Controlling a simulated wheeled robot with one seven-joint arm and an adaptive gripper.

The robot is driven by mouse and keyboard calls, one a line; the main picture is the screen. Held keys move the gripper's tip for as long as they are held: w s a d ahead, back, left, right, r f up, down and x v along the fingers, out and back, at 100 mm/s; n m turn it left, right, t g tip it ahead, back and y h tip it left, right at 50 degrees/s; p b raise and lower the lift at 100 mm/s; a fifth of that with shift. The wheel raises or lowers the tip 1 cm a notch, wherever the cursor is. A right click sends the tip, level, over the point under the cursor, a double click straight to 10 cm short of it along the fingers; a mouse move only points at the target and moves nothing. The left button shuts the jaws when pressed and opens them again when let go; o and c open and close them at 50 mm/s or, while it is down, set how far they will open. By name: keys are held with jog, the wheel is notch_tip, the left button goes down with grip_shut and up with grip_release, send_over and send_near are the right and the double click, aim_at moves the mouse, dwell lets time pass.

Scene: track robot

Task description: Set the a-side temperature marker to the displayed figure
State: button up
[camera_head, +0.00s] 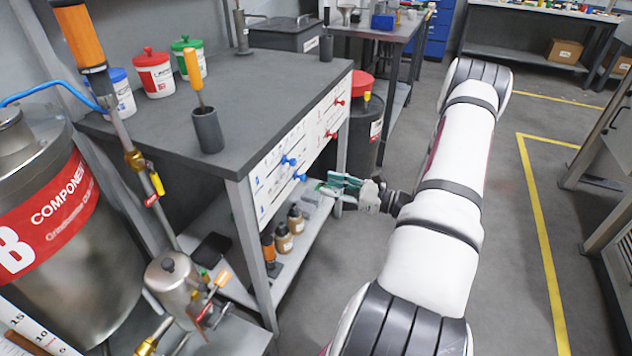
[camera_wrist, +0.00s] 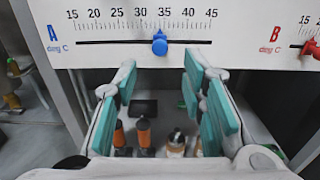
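The A-side temperature scale (camera_wrist: 140,28), lettered "A" and "deg C", runs from 15 to 45 on a white panel. Its blue marker (camera_wrist: 160,43) sits on a dark slot just under the 35, slightly to its left. In the head view the panel (camera_head: 262,190) is on the bench front, and the lower blue marker (camera_head: 300,177) is nearest my gripper (camera_head: 335,187). In the wrist view my gripper (camera_wrist: 161,78) is open and empty, its teal-padded fingers below the marker, one to each side, apart from it. I cannot make out a displayed figure to match.
A red B-side marker (camera_wrist: 311,47) is at the right. Another blue marker (camera_head: 288,160) is above the lower one. Bottles (camera_head: 284,238) stand on the shelf below. A steel drum (camera_head: 75,270) is left of the bench. The floor (camera_head: 520,230) right of my arm is clear.

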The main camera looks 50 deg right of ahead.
jog(key=shift+v, duration=1.75)
